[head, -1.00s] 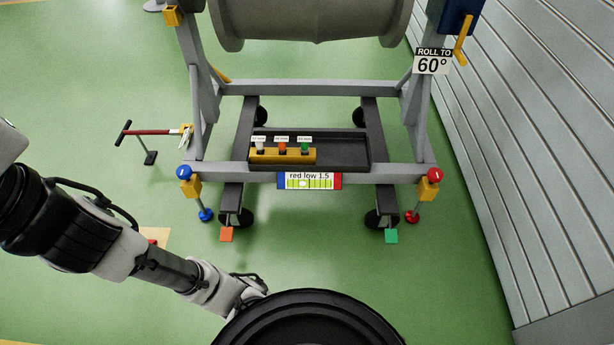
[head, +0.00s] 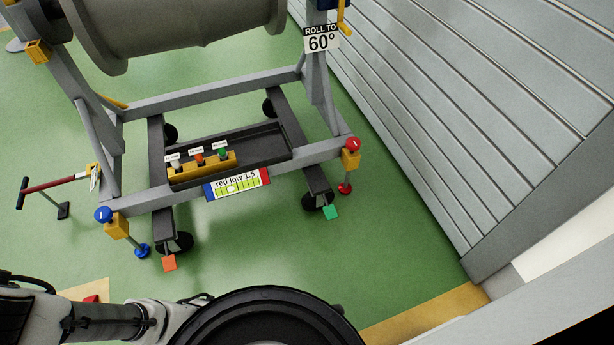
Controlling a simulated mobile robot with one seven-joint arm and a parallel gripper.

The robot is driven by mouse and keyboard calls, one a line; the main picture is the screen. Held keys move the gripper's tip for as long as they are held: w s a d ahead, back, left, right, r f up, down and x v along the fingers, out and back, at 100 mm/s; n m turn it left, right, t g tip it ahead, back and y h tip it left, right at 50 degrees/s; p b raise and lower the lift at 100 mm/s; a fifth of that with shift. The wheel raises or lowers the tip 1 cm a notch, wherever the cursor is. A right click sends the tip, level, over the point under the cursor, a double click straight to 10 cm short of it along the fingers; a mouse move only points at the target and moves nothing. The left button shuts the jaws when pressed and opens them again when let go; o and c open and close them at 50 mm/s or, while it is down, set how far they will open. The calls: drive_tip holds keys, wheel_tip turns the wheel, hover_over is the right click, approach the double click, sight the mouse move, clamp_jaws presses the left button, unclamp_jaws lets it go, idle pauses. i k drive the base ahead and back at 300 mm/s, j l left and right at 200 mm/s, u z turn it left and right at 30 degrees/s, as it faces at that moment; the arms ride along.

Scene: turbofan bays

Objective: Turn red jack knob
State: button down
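The red jack knob (head: 353,145) sits on top of a yellow block at the right front corner of the grey stand, with a red foot (head: 345,189) below it. The blue jack knob (head: 103,214) is at the left front corner. A level panel (head: 237,184) on the front beam reads "red low 1.5"; its bubble is left of the middle. My arm lies along the bottom left, well apart from the red knob. My gripper's fingers do not show; the arm's far end is low in the picture near my round black base.
A tray (head: 270,142) on the stand holds a yellow rack (head: 203,170) with several coloured plugs. A grey slatted wall (head: 470,110) stands at the right. Green floor is clear between the red foot and the wall.

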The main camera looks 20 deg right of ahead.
sight(352, 143)
drive_tip(key=i+l+z, duration=0.85)
drive_tip(key=i+z, duration=0.3)
drive_tip(key=i, duration=0.2)
